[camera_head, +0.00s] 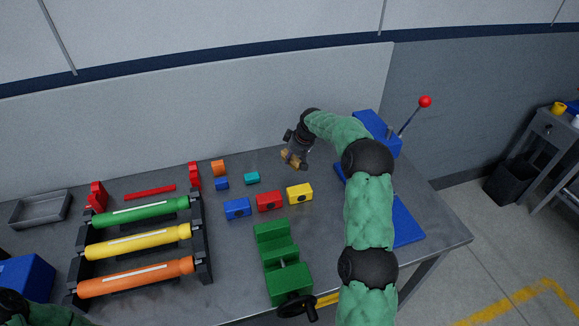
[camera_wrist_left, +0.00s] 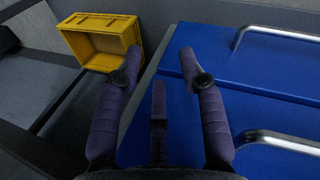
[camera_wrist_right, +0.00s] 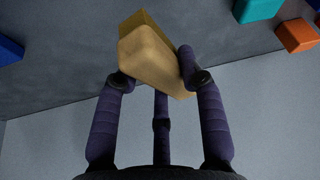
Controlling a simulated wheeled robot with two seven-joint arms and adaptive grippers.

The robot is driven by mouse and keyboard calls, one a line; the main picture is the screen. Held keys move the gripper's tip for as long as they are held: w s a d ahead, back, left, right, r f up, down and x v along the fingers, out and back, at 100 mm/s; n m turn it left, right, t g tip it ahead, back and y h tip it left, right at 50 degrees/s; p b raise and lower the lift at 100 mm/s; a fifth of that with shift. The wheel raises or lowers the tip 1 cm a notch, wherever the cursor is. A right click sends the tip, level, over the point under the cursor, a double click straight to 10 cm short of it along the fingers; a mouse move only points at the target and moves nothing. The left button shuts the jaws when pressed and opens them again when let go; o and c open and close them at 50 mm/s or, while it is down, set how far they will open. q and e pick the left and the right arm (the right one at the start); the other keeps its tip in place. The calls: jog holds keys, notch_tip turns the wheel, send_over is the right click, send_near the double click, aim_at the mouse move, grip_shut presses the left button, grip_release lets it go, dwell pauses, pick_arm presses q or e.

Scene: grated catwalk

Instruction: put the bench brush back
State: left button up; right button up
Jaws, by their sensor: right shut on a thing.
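The bench brush (camera_wrist_right: 152,58), a tan wooden block with a darker yellowish side, is between the fingers of my right gripper (camera_wrist_right: 157,78). The gripper is shut on it. In the head view the brush (camera_head: 292,160) shows small under the gripper (camera_head: 297,150), at the back of the grey bench near the wall panel. I cannot tell whether the brush touches the bench top. My left gripper (camera_wrist_left: 160,62) is open and empty over a blue surface with metal handles; its fingers are outside the head view.
Small blue, red and yellow blocks (camera_head: 269,201) lie left of my right arm. A green vise (camera_head: 275,250) stands at the front. A rack holds green, yellow and orange rollers (camera_head: 137,242). A red-knobbed lever (camera_head: 424,102) rises at right. A yellow crate (camera_wrist_left: 92,22) is near my left gripper.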

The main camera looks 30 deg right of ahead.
send_over(287, 170)
jog(key=s, duration=0.1)
jog(key=f, duration=0.4)
jog(key=shift+s+d+f+b, duration=0.1)
jog(key=shift+d+f+b, duration=0.1)
jog(key=shift+b, duration=0.1)
jog(key=shift+f+b, duration=0.4)
jog(key=shift+f, duration=0.95)
jog(key=shift+f, duration=0.15)
jog(key=o, duration=1)
jog(key=shift+s+r, duration=0.1)
jog(key=shift+r, duration=0.2)
jog(key=p+v, duration=0.1)
jog(key=v, duration=1)
jog(key=shift+s+r+p, duration=0.15)
jog(key=shift+r+p, duration=0.1)
jog(key=shift+p, duration=0.15)
